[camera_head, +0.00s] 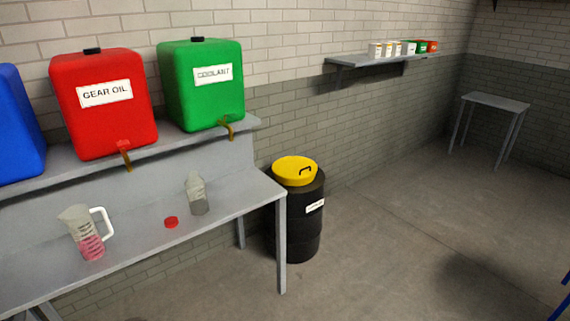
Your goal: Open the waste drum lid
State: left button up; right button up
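The waste drum (301,231) is a black cylinder standing upright on the floor, just past the right end of the workbench. Its yellow lid (291,174) lies on the top and has a small dark handle (306,170) on its right side. A white label (315,205) is on the drum's side. The workbench leg covers part of the drum's lower left. Neither of my grippers shows in the head view.
The grey workbench (135,262) holds a measuring jug (90,243) with pink liquid, a red cap (171,222) and a clear bottle (198,194). Red (103,125) and green (205,100) tanks stand above. Open floor (400,240) lies right of the drum, before a small table (496,102).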

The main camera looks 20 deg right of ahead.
aim_at(293, 167)
jog(key=i+l+z, duration=0.1)
jog(key=z, duration=0.35)
jog(key=i+z, duration=0.25)
jog(key=z, duration=0.25)
jog(key=i+z, duration=0.2)
jog(key=z, duration=0.25)
